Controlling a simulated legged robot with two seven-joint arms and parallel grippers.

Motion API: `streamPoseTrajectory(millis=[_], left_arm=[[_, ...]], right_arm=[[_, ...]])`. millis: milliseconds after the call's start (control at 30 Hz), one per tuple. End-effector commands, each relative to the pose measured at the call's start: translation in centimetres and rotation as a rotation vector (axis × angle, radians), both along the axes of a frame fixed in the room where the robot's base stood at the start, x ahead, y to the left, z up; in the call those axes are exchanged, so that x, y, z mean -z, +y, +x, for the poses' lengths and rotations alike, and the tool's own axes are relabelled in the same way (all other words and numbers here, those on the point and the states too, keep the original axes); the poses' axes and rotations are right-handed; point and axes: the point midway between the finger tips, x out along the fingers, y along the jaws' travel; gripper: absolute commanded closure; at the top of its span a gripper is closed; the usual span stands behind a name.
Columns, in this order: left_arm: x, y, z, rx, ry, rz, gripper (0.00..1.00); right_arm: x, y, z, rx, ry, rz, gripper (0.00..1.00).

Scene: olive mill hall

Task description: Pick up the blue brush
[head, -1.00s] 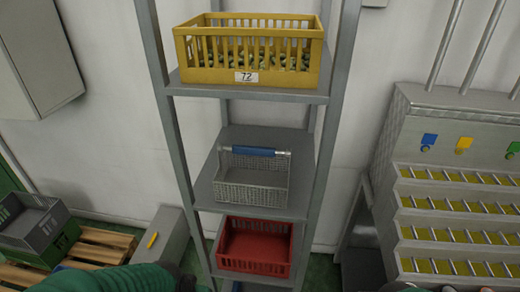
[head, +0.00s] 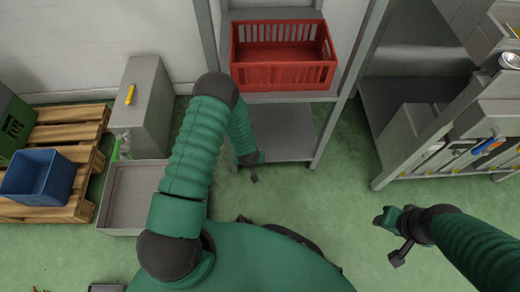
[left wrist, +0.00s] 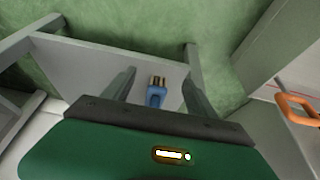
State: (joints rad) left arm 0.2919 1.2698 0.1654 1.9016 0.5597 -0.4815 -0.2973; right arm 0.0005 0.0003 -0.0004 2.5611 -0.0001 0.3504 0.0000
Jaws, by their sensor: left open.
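The blue brush (left wrist: 155,95) lies on a bare grey shelf (left wrist: 90,65) in the left wrist view. It has a blue handle toward me and a brown-and-dark head pointing away. My left gripper (left wrist: 160,78) is open, with one finger on each side of the brush in that view; it looks to be above it, not touching. In the head view my left gripper (head: 256,167) is at the lowest shelf (head: 285,137) of the rack, and the brush is not visible there. My right gripper (head: 388,239) is open and empty over the green floor.
A red crate (head: 283,75) sits on the shelf above. Rack posts (head: 325,135) flank the lowest shelf. At left are a grey cabinet (head: 145,110), a grey tray (head: 115,227) and a blue bin (head: 38,177) on a pallet. An orange handle (left wrist: 298,106) shows at right. Floor ahead is clear.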

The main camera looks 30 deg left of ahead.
Motion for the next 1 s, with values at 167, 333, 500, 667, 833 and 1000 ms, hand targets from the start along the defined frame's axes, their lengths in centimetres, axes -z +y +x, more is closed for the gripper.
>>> streamPoseTrajectory(millis=[167, 333, 500, 667, 833, 1000], left_arm=[[2.1, 1.0, 0.6, -0.022, 0.000, 0.015, 0.34], [2.2, 3.1, 4.2, -0.021, -0.003, 0.017, 0.34], [2.2, 5.3, 7.9, -0.016, -0.002, 0.010, 0.34], [2.1, 6.6, 9.7, -0.017, 0.002, 0.008, 0.34], [4.7, 7.1, 10.6, -0.017, 0.004, 0.007, 0.34], [6.6, 7.6, 11.4, -0.018, 0.003, 0.007, 0.34]], right_arm=[[1.5, 0.0, 0.1, -0.001, -0.003, 0.000, 0.56], [3.4, 0.0, 0.1, -0.001, -0.003, 0.000, 0.56], [5.0, 0.0, 0.1, -0.001, -0.002, 0.000, 0.56], [5.7, 0.0, 0.1, -0.001, -0.002, 0.000, 0.56], [7.8, 0.0, 0.1, -0.001, -0.002, 0.000, 0.56], [9.2, 0.0, 0.0, -0.001, -0.001, 0.000, 0.56]])
